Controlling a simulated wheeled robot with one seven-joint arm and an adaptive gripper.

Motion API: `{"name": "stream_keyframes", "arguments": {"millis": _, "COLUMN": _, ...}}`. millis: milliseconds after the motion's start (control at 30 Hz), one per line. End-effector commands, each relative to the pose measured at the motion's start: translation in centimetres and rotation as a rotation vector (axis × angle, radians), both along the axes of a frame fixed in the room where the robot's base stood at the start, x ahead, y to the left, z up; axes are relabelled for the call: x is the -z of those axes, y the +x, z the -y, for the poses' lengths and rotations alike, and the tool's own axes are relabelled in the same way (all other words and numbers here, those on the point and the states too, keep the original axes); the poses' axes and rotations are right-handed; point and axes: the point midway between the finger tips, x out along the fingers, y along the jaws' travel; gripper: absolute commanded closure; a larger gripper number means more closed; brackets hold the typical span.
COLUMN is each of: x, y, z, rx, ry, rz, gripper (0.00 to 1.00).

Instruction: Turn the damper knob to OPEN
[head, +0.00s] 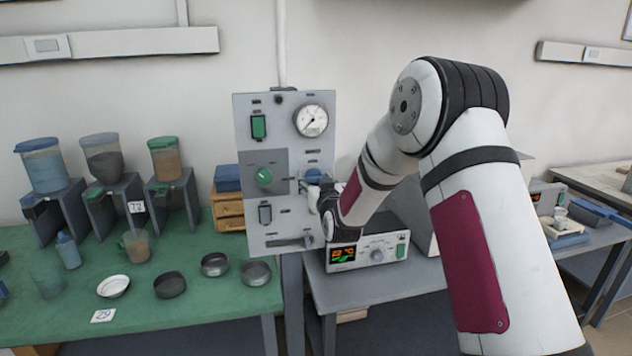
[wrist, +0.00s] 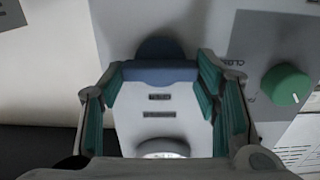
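A grey upright panel (head: 243,220) carries a green round knob (head: 264,175) and, to its right, a blue knob (head: 313,175). The wrist view shows the green knob (wrist: 286,84) at the right, with a white pointer mark and partly readable CLOSED lettering beside it. The blue knob (wrist: 160,72) is between the two fingers of my gripper (wrist: 160,75), whose pads meet both its ends. In the head view my gripper (head: 326,196) is at the panel's right side, partly hidden by my arm. The blue knob's labels are too small to read.
A round gauge (head: 312,120) sits above the blue knob. A green switch (head: 258,127) and a grey one (head: 265,214) are on the panel. A control box with display (head: 367,252) stands just below my gripper. The green table (head: 215,305) holds dishes and hoppers.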

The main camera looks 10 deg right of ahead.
Motion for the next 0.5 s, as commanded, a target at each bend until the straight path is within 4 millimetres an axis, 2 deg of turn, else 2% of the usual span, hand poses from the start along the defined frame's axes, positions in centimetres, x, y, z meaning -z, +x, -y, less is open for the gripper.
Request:
{"name": "stream_keyframes", "arguments": {"millis": 267, "x": 0.0, "y": 0.02, "z": 0.0, "rx": 0.0, "ry": 0.018, "rz": 0.001, "gripper": 0.71}}
{"name": "stream_keyframes", "arguments": {"millis": 500, "x": 0.08, "y": 0.06, "z": 0.12, "rx": 0.001, "ry": 0.125, "rz": 0.0, "gripper": 0.71}}
